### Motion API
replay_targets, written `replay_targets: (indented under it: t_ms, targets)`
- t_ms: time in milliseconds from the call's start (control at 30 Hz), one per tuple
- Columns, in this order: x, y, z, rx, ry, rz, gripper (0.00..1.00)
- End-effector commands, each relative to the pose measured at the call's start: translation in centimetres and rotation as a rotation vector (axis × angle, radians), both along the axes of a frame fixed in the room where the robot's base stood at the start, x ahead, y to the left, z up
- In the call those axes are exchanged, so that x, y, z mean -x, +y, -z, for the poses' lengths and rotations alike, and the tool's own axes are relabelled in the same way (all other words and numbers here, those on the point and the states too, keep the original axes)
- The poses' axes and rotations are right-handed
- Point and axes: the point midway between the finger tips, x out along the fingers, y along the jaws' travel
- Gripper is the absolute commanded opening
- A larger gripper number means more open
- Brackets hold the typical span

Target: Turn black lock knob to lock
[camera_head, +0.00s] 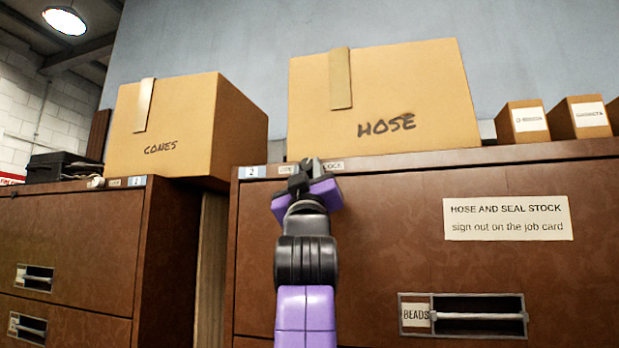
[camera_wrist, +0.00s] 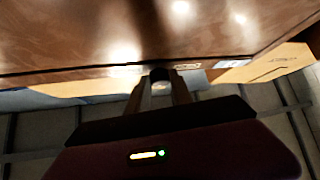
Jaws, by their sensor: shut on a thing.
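The black lock knob (camera_wrist: 161,73) shows in the wrist view as a small dark round shape at the front of the brown cabinet (camera_wrist: 70,35). My gripper (camera_wrist: 161,88) is shut on it, with one finger on each side. In the head view my gripper (camera_head: 302,168) is raised to the top edge of the right brown cabinet (camera_head: 370,230), below the HOSE box. There the gripper covers most of the knob, so its turn angle cannot be told. A small label (camera_head: 332,166) beside the gripper is partly hidden and ends in "OCK".
A cardboard HOSE box (camera_head: 400,95) stands on the right cabinet, close above my gripper. A CONES box (camera_head: 175,130) stands on the left cabinet (camera_head: 70,240). Small cartons (camera_head: 530,122) stand at the right. A BEADS drawer handle (camera_head: 478,316) is lower right. Free air lies before the cabinet front.

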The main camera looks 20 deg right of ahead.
Motion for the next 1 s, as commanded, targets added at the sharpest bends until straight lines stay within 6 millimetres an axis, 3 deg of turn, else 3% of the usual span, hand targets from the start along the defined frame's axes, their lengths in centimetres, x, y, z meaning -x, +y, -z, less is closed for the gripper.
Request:
replay_targets:
  t_ms: [500, 1000]
  targets:
    - [-0.46, 0.57, 0.15, -0.191, -0.128, -0.007, 0.0]
    - [-0.48, 0.57, 0.12, -0.252, -0.176, -0.004, 0.0]
